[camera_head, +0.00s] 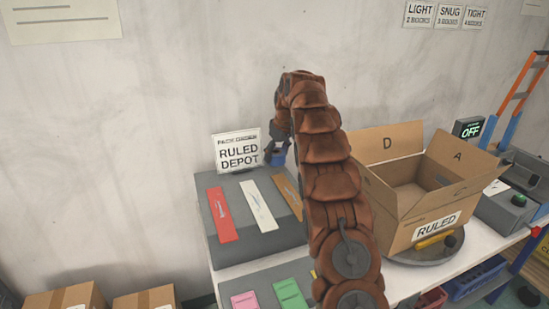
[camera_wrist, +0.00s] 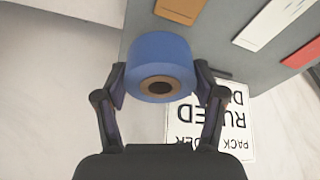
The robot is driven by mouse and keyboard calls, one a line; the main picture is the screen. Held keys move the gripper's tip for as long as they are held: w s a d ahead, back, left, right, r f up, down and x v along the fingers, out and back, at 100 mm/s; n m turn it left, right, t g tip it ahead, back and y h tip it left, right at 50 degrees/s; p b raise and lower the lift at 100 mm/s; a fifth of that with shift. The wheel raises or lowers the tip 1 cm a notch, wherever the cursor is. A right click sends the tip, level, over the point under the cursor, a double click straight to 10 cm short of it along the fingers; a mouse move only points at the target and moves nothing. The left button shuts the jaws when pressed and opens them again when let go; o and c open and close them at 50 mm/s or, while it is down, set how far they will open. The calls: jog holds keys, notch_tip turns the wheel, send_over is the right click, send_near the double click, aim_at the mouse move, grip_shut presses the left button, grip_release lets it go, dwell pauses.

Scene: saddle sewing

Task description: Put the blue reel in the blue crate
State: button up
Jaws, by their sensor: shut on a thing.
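The blue reel (camera_wrist: 161,58) is between the two fingers of my gripper (camera_wrist: 165,84), which is shut on it, in the wrist view. The reel's brown core with its dark hole faces the camera. In the head view, the reel (camera_head: 279,157) is small and partly hidden at the end of my arm, beside the "RULED DEPOT" sign, and my gripper (camera_head: 277,147) is above the grey board. A blue crate (camera_head: 474,279) is at the lower right of the head view, below the table's level; its inside is mostly hidden.
A grey board (camera_head: 262,241) with red, white and orange strips lies under my gripper. The "RULED DEPOT" sign (camera_head: 238,152) stands behind it. An open cardboard box (camera_head: 425,205) stands on a round grey plate to the right. A red crate (camera_head: 431,301) is beside the blue crate.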

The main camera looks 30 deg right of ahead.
aim_at(275, 159)
jog(key=shift+w+d+f+p, duration=0.15)
jog(key=shift+w+p, duration=0.2)
jog(key=shift+w, duration=0.2)
jog(key=shift+w+d+r+p, duration=0.15)
jog(key=shift+w+p, duration=0.15)
jog(key=shift+w, duration=0.2)
jog(key=shift+w+f, duration=0.1)
jog(key=shift+f, duration=0.2)
jog(key=shift+f+p, duration=0.7)
jog(key=shift+f, duration=0.9)
jog(key=shift+f, duration=0.2)
jog(key=o, duration=1.3)
jog(key=shift+o, duration=0.2)
jog(key=shift+r, duration=0.1)
